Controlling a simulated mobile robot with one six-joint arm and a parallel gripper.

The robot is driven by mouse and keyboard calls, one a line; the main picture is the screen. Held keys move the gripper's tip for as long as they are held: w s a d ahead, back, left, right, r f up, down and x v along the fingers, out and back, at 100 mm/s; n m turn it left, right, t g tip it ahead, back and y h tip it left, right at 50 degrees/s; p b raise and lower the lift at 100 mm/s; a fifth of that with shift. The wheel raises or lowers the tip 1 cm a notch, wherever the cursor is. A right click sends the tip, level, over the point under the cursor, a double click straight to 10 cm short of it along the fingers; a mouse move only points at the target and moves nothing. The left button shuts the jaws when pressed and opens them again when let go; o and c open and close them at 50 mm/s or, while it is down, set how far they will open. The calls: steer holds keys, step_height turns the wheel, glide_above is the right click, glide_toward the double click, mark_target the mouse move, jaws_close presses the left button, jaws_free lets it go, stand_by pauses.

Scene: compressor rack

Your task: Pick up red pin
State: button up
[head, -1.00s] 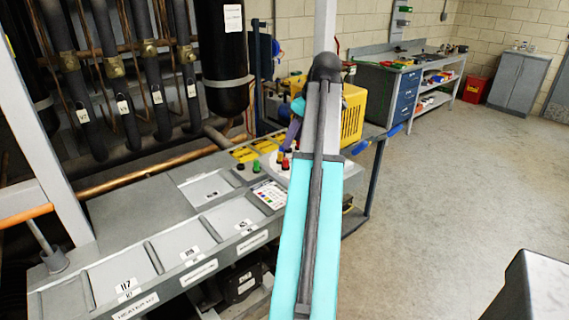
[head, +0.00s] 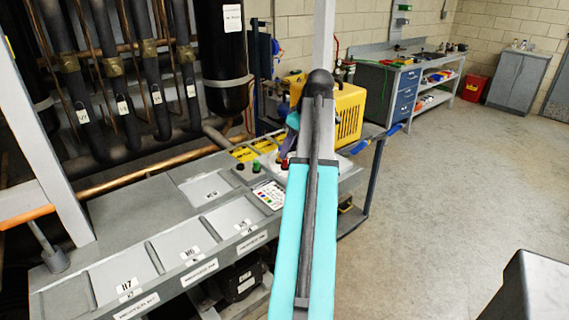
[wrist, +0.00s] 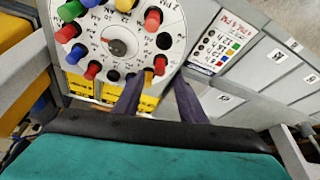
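In the wrist view a round white panel (wrist: 118,38) with printed labels and a central knob carries pins of several colours around its rim. Red pins show at its upper right (wrist: 152,20), left (wrist: 66,33) and lower left (wrist: 92,70); another red pin (wrist: 160,64) sits at its lower right edge. My gripper (wrist: 155,88) is open, its two dark purple fingers pointing at that lower right edge, with nothing seen held between them. In the head view my arm hides most of the panel and the gripper; a green pin (head: 256,166) shows left of it.
A card with coloured dots (wrist: 215,48) lies right of the panel, beside grey recessed trays. In the head view a yellow machine (head: 350,112) stands behind my arm, and pipes rise at left.

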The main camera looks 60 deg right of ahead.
mark_target(287, 159)
steer(key=shift+p+x, duration=0.3)
steer(key=shift+x, duration=1.45)
steer(key=shift+s, duration=0.15)
jaws_close()
